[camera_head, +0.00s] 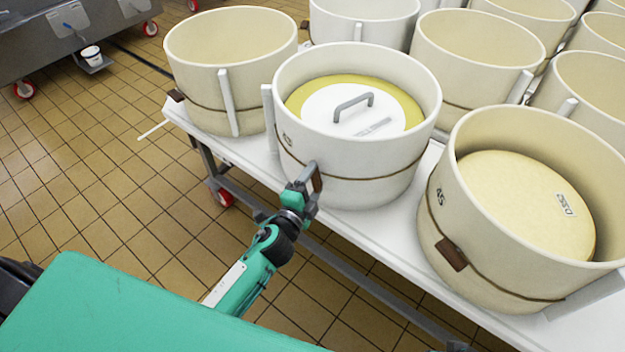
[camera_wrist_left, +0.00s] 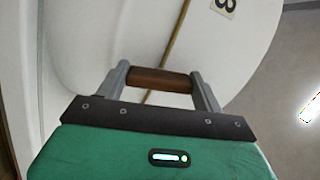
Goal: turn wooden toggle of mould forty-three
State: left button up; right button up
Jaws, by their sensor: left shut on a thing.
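Inside lie a yellow cheese and a white lid (camera_head: 335,108) with a grey handle. My left gripper (camera_head: 308,190) is at the front of this mould, shut on its brown wooden toggle (camera_head: 317,180). In the left wrist view the toggle (camera_wrist_left: 158,79) lies crosswise between the two grey fingers, next to the cord (camera_wrist_left: 178,40). A label there (camera_wrist_left: 223,6) shows a 3; the rest of its number is cut off. My right gripper is not in view.
A mould with a cheese (camera_head: 480,230), marked 45, stands close on the right, and an empty mould (camera_head: 228,75) on the left. Several more moulds fill the white table (camera_head: 255,150) behind. The tiled floor (camera_head: 90,190) on the left is clear.

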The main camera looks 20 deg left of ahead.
pick_arm(q)
jog(key=shift+m, duration=1.1)
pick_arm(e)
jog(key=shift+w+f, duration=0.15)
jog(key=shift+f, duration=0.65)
pick_arm(q)
jog(key=o, duration=1)
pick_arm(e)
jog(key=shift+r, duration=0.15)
